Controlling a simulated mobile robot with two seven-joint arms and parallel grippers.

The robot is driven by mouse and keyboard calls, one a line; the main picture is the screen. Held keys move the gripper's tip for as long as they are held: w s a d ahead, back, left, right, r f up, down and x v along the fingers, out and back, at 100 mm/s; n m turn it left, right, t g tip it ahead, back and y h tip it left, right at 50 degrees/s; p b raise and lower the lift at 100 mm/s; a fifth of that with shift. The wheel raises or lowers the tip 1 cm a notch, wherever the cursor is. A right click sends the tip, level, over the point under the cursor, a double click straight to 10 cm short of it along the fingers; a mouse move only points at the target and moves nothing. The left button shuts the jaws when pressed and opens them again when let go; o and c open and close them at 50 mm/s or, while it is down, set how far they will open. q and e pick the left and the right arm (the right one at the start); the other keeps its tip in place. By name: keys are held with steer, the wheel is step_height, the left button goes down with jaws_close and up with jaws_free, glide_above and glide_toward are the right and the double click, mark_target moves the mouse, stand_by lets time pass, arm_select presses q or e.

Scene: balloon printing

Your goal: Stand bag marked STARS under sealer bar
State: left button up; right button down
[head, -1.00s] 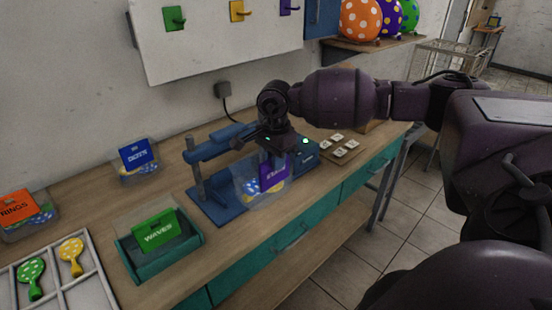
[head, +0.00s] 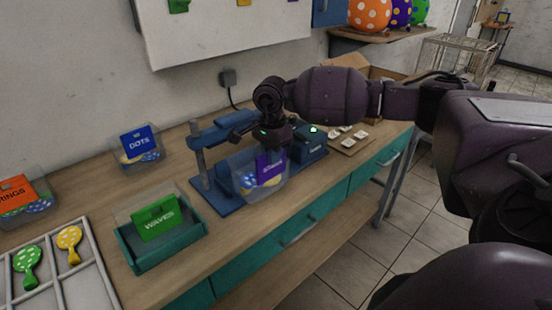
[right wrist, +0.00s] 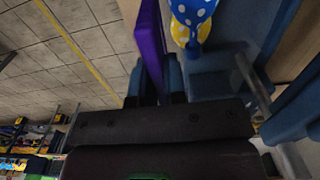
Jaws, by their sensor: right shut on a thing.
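A clear bag (head: 246,184) has a purple label (head: 270,168), its lettering too blurred to read surely, and blue and yellow balloons inside. It is upright at the front of the blue sealer (head: 222,201), by the raised sealer bar (head: 214,136). I cannot tell whether its bottom touches the base. My right gripper (head: 274,150) is shut on the bag's top at the label. In the right wrist view, the fingers (right wrist: 155,88) pinch the purple label (right wrist: 149,42), with a dotted balloon (right wrist: 192,12) beside it. My left gripper is out of view.
A WAVES bag (head: 157,217) stands in a teal tray (head: 170,253) left of the sealer. DOTS (head: 138,140) and RINGS (head: 14,191) bags stand farther left. A divided tray (head: 90,272) holds two balloons. A small board (head: 350,147) with white pieces is right of the sealer.

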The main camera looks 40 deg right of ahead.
steer(key=shift+w+a+f+b, duration=0.15)
steer(key=shift+w+b, duration=0.2)
steer(key=shift+w, duration=0.3)
steer(key=shift+w+d+f+b, duration=0.1)
steer(key=shift+w+b, duration=0.2)
steer(key=shift+w, duration=0.35)
steer(key=shift+w+a+f+b, duration=0.15)
steer(key=shift+w+b, duration=0.4)
steer(key=shift+w, duration=0.3)
steer(key=shift+w+b, duration=0.45)
steer(key=shift+w, duration=0.3)
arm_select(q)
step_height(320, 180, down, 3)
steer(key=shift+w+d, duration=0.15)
arm_select(e)
steer(key=shift+w, duration=0.2)
steer(key=c, duration=1.1)
jaws_free()
